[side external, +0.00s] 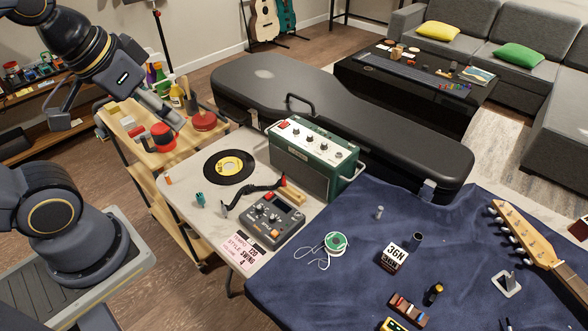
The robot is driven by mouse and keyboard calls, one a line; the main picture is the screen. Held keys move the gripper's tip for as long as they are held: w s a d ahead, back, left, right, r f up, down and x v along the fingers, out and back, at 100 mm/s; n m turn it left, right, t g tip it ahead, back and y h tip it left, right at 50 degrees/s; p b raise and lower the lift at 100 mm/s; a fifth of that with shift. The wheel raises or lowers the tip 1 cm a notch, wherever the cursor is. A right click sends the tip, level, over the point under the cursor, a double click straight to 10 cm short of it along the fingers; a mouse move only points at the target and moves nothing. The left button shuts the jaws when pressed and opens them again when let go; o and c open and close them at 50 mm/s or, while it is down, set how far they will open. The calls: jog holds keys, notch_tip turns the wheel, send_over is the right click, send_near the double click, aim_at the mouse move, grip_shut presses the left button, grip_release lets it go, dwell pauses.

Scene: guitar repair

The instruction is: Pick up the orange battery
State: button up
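A small orange cylinder (169,180), which looks like the orange battery, stands near the left edge of the pale worktable (185,208). It is small in the picture, and no markings can be read on it. My gripper (120,122) is raised at the upper left, above and to the left of the battery. Its two fingers are spread wide with nothing seen between them. The gripper is well apart from the battery.
A record (229,167), a teal piece (200,200), a pedal (272,221) and a green amplifier (313,160) share the table. A wooden cart (150,157) with bottles and a red-lidded container (163,137) stands behind left. A guitar case (345,118) lies behind.

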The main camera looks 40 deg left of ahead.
jog(key=w+a+r+m+y, duration=0.1)
jog(key=w+a+r+m, duration=0.15)
jog(key=w+a, duration=0.45)
jog(key=w+a+f+g, duration=0.2)
jog(key=w+a+f, duration=0.55)
jog(key=a, duration=0.25)
jog(key=n+g+h, duration=0.1)
jog(key=n+g, duration=0.3)
send_over(170, 183)
notch_tip(170, 183, down, 18)
jog(key=f, duration=0.9)
jog(key=shift+a+f, duration=0.35)
jog(key=shift+a, duration=0.05)
jog(key=shift+f, duration=3.1)
grip_shut()
